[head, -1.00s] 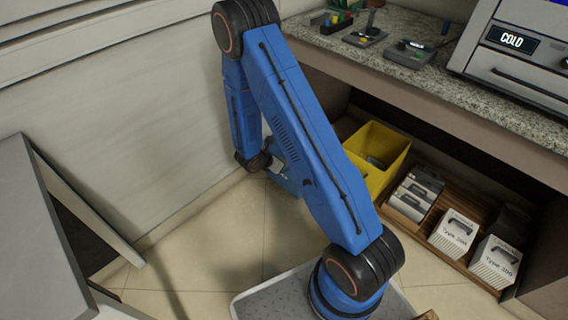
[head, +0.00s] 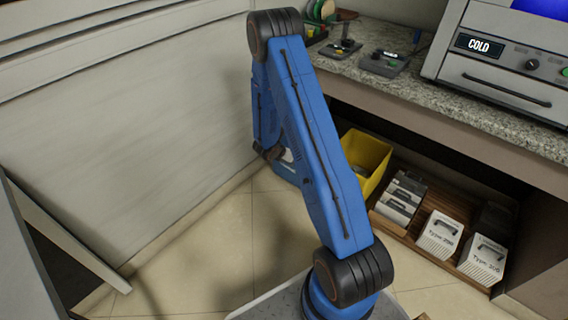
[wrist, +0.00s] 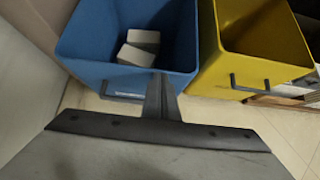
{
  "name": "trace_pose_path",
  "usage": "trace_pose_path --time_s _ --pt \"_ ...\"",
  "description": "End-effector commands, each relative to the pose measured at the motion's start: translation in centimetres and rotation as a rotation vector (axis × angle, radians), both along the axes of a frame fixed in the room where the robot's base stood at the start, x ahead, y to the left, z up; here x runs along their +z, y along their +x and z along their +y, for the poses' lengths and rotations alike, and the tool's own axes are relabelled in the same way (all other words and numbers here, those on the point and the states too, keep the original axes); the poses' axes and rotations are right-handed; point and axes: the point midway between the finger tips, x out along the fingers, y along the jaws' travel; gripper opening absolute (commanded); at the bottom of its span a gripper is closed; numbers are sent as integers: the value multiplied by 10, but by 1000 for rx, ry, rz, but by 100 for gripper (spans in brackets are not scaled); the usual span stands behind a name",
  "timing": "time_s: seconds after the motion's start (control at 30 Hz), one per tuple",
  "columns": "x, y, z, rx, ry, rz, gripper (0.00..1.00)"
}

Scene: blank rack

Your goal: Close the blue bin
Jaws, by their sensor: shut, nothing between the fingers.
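The blue bin (wrist: 200,50) stands open at the top in the wrist view, with two pale blocks (wrist: 139,47) inside. A dark handle (wrist: 122,96) shows on its near face, partly beside my gripper. My gripper (wrist: 158,80) is shut and empty, its fingers overlapping the bin's near wall in the picture. I cannot tell whether they touch it. In the head view, a small part of the blue bin (head: 286,173) shows behind my blue arm, which hides most of it and my fingertips.
An open yellow bin (wrist: 250,65) with a dark handle stands right of the blue bin. A wooden rack (head: 397,230) with labelled boxes lies farther right under the granite counter (head: 400,85). A pale wall is at left, with grey panels (head: 25,265) nearer. Tiled floor (head: 215,240) is clear.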

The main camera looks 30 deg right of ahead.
Motion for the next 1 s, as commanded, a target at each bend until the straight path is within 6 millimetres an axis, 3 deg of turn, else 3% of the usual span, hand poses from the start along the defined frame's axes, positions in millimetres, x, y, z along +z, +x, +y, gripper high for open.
trace_pose_path --time_s 0.2,0.4,1.0 --pt "0 14 -39 -3 1 -1 0" --pt "0 21 -57 0 0 0 0" --pt "2 26 -68 -2 -5 -6 0"
